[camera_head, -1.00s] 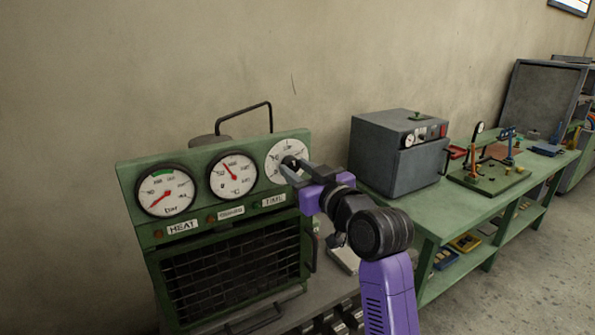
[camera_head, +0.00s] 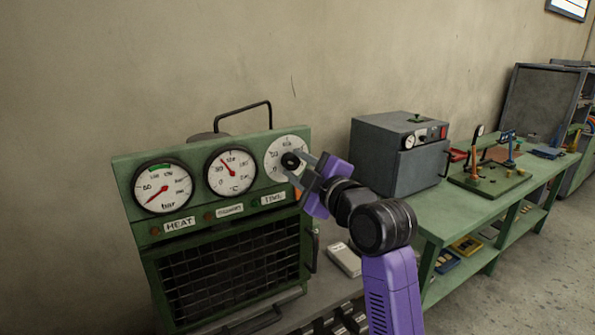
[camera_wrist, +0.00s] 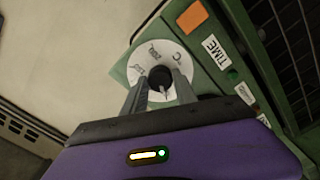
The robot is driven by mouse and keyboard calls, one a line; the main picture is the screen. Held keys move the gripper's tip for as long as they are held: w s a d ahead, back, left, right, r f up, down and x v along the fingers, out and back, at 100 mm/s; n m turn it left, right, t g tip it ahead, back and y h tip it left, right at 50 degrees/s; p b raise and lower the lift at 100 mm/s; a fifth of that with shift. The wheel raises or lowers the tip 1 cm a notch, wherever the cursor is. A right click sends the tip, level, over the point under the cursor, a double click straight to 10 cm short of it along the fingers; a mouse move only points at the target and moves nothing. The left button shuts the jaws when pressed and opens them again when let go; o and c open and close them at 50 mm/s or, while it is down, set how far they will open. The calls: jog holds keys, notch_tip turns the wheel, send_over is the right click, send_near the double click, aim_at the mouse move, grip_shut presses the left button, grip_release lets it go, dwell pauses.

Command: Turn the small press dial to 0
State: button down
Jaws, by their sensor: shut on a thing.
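The small press (camera_head: 145,230) is a green cabinet with a barred front. Its dial is a white disc (camera_head: 287,147) at the upper right, above the TIME label, with a black knob (camera_head: 291,160) in its middle. In the wrist view the knob (camera_wrist: 160,77) sits between the two grey fingers of my gripper (camera_wrist: 161,90). My gripper (camera_head: 297,165) is shut on the knob, and its purple body is tilted in the head view. The fingers and wrist cover part of the disc, and I cannot read which number the dial points to.
Two gauges, bar (camera_head: 163,189) and °C (camera_head: 232,171), are left of the dial. A grey box (camera_head: 398,155) stands on the green bench (camera_head: 440,215) to the right. A pale block (camera_head: 344,259) lies beside the press.

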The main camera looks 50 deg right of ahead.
jog(key=n+b, duration=0.2)
jog(key=n, duration=0.4)
jog(key=shift+f+b, duration=0.15)
jog(key=shift+b, duration=0.25)
jog(key=n+b, duration=0.2)
jog(key=n, duration=0.3)
jog(key=shift+n+b, duration=0.3)
jog(key=shift+n, duration=0.1)
jog(key=c, duration=1)
grip_release()
jog(key=shift+o, duration=0.2)
jog(key=shift+s, duration=0.1)
jog(key=b+v, duration=0.1)
jog(key=v, duration=0.6)
jog(key=shift+s, duration=0.3)
jog(key=shift+a, duration=0.15)
